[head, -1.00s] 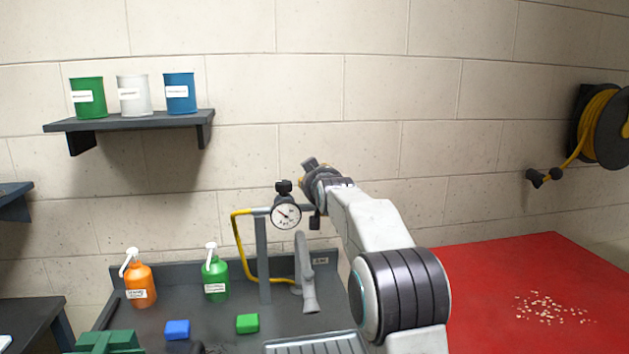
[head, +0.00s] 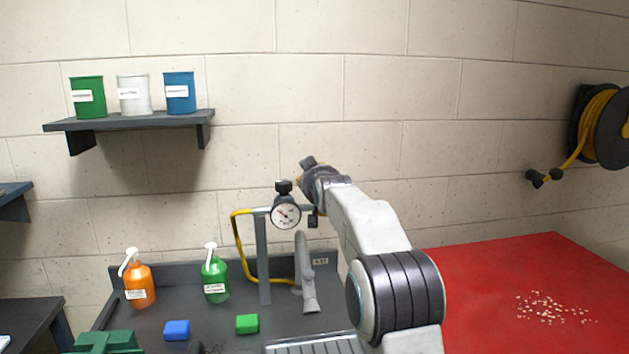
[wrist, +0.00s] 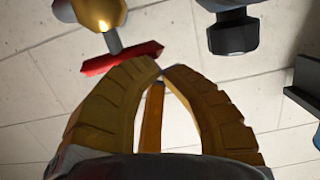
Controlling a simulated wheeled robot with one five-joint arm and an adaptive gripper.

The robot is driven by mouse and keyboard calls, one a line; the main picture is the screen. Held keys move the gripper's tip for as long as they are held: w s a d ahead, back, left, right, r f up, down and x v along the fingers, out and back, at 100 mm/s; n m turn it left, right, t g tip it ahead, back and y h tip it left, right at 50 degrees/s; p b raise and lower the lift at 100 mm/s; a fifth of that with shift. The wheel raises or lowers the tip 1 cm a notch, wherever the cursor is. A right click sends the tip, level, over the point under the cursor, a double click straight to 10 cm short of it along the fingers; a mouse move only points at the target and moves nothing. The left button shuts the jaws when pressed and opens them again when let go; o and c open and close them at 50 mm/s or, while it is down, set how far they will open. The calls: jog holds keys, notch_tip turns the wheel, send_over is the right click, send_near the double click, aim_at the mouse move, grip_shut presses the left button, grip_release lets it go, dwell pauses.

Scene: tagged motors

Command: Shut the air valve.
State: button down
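The air valve shows in the wrist view as a brass body (wrist: 97,12) with a red lever (wrist: 122,58), at the top left. In the head view I cannot make out the valve; my arm covers part of that area. My gripper (wrist: 161,70) has its two yellow-brown fingers together at the tips, with nothing seen between the tips. The tips are close to the right end of the red lever; I cannot tell whether they touch it. In the head view my gripper (head: 308,170) is just above and right of the pressure gauge (head: 286,213).
A black knob (head: 283,187) tops the gauge; a dark knob (wrist: 232,35) is right of the lever in the wrist view. A yellow hose (head: 240,245) and grey post (head: 263,260) stand below. The wall is close behind.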

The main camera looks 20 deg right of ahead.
jog(key=shift+w+p, duration=0.3)
jog(key=shift+w, duration=0.2)
jog(key=shift+w+p, duration=0.3)
jog(key=shift+w, duration=0.1)
jog(key=shift+w+d+p, duration=0.2)
jog(key=shift+w+p, duration=0.1)
jog(key=shift+w, duration=0.05)
jog(key=shift+w+d, duration=0.2)
jog(key=shift+w, duration=0.15)
dwell(0.6)
